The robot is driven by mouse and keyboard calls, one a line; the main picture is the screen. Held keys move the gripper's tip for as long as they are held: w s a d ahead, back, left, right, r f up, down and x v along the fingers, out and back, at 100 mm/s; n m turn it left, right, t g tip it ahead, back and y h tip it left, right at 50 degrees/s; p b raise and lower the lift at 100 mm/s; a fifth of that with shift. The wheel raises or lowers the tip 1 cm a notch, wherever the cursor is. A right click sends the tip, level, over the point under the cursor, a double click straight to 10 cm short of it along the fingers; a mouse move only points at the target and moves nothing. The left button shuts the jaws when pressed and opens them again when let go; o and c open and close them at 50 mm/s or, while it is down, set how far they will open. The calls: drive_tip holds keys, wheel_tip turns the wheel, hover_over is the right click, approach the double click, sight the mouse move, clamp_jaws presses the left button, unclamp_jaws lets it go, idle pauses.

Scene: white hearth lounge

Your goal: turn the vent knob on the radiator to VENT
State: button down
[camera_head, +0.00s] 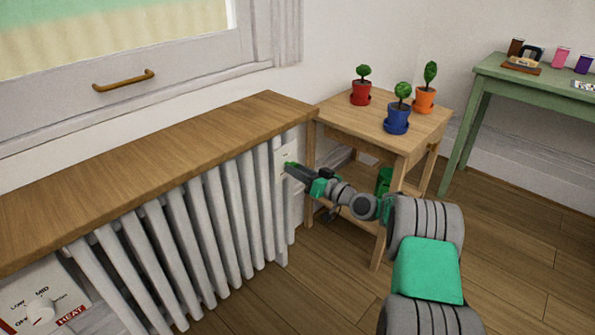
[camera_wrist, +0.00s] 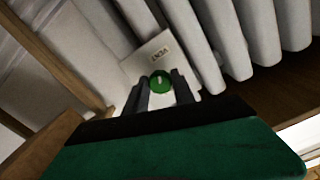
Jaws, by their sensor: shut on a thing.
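The vent knob (camera_wrist: 160,84) is round and green with a pale mark on its face. It sits on a white plate (camera_wrist: 149,56) that bears the word VENT. The plate also shows at the far right end of the white radiator (camera_head: 235,215) in the head view. My gripper (camera_wrist: 160,80) has its two dark fingers on either side of the knob and is shut on it. In the head view my gripper (camera_head: 290,168) reaches the plate and hides most of the knob. I cannot tell for sure where the mark points.
A wooden shelf (camera_head: 150,165) covers the radiator. A wooden side table (camera_head: 340,115) with several potted plants stands close beside my arm. A heat dial (camera_head: 40,309) is at the lower left. A green table (camera_head: 490,68) stands at the back right. Floor is clear at the lower right.

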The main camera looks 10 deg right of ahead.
drive_tip(key=c, duration=1.1)
unclamp_jaws()
drive_tip(key=shift+o, duration=0.2)
drive_tip(key=p+v, duration=0.2)
drive_tip(key=v, duration=0.6)
drive_tip(key=shift+p, duration=0.35)
drive_tip(key=shift+w, duration=0.1)
